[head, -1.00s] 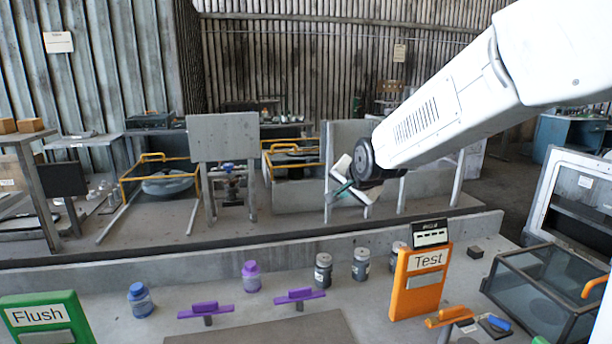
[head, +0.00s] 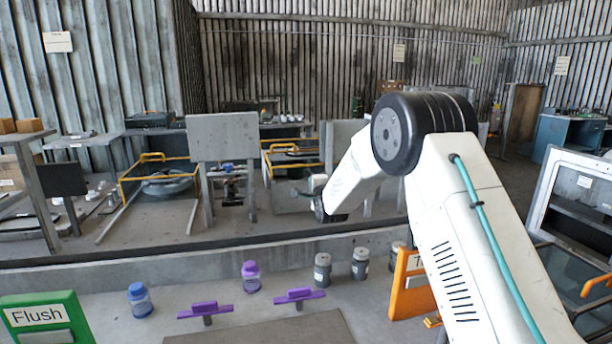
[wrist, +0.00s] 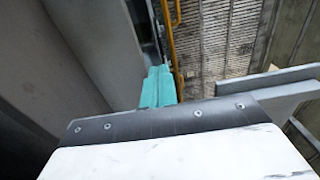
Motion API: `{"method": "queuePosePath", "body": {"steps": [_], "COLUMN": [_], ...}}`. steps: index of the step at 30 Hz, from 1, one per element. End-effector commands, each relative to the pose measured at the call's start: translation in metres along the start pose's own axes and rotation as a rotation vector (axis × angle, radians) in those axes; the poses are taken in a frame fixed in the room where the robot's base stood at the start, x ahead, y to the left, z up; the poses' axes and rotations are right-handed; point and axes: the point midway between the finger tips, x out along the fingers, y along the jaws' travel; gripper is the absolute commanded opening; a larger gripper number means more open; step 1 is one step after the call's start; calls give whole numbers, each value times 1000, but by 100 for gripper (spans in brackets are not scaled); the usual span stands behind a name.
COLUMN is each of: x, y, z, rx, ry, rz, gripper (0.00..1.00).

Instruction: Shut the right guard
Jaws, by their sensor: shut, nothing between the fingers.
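In the head view a yellow-railed frame (head: 292,146) stands beyond the low wall, right of the grey upright panel (head: 225,137). A second yellow-railed frame (head: 155,157) stands to its left. I cannot tell for sure which part is the right guard. My gripper's teal fingers (wrist: 158,86) are shut and empty in the wrist view. They point towards a yellow rail (wrist: 170,35) that runs just past their tips; I cannot tell whether they touch. In the head view my arm reaches over the wall to the right yellow frame and hides part of what stands behind it.
A long low concrete wall (head: 120,267) separates the front bench from the back area. On the bench stand a green Flush panel (head: 45,318), purple handles (head: 300,295), jars (head: 322,270) and an orange panel (head: 410,290), partly hidden by my arm.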

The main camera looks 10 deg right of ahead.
Motion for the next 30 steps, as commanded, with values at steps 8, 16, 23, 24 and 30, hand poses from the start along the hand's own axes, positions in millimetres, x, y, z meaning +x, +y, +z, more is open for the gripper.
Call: {"method": "queuePosePath", "body": {"steps": [8, 16, 23, 24, 30], "x": [60, 90, 94, 94, 94], "y": [1, 1, 0, 0, 0], "z": [0, 0, 0, 0, 0], "rx": [-1, -1, -2, -2, -2], "ry": [0, 0, 0, 0, 0], "rz": [0, 2, 1, 1, 1], "gripper": [0, 0, 0, 0, 0]}}
